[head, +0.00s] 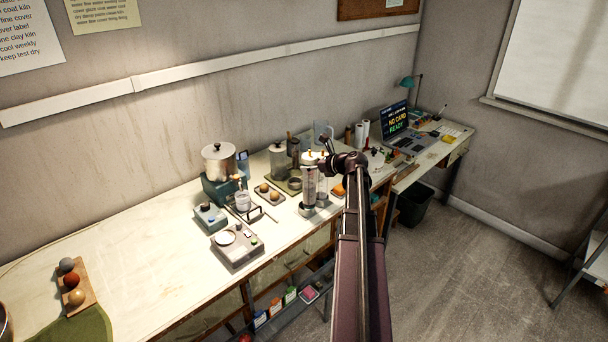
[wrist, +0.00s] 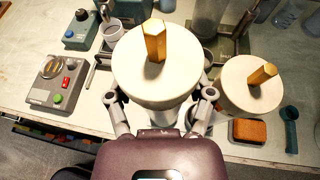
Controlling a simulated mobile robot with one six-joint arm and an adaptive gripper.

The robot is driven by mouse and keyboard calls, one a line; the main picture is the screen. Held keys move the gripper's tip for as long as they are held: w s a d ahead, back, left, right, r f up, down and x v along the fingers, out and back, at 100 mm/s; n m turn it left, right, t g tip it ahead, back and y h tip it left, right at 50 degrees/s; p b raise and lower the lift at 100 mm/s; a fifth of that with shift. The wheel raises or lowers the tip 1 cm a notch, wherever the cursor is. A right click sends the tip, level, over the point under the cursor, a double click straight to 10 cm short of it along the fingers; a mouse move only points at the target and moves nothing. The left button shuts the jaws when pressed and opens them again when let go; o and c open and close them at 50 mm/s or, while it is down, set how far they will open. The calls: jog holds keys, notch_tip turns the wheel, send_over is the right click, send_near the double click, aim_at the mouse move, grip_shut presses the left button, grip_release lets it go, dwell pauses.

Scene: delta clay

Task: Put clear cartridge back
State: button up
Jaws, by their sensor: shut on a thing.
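A clear cylindrical cartridge with a white cap (head: 309,185) is upright over the bench near its front edge. In the wrist view its round white cap (wrist: 150,80) carries a brass hexagonal stud and hides the body below. My gripper (wrist: 160,104) is shut around it, one finger on each side; the head view shows my gripper (head: 327,163) at its top. A second, similar capped cylinder (head: 322,184) stands close to the right; its cap also shows in the wrist view (wrist: 240,90). I cannot tell whether the held cartridge touches the surface under it.
To the left are a grey box with a round dish (head: 237,244), a small blue-grey device (head: 210,217) and a metal pot on a base (head: 219,165). An orange-brown block (wrist: 249,131) lies right of my gripper. A laptop (head: 396,125) stands farther right. The left bench is mostly clear.

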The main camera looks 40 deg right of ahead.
jog(key=shift+w, duration=0.45)
jog(key=shift+w+a+f+b, duration=0.1)
jog(key=shift+w+f+b, duration=0.1)
jog(key=shift+f+b, duration=1.6)
jog(key=shift+f, duration=0.15)
jog(key=o, duration=1.3)
jog(key=p+v, duration=0.4)
jog(key=v, duration=0.8)
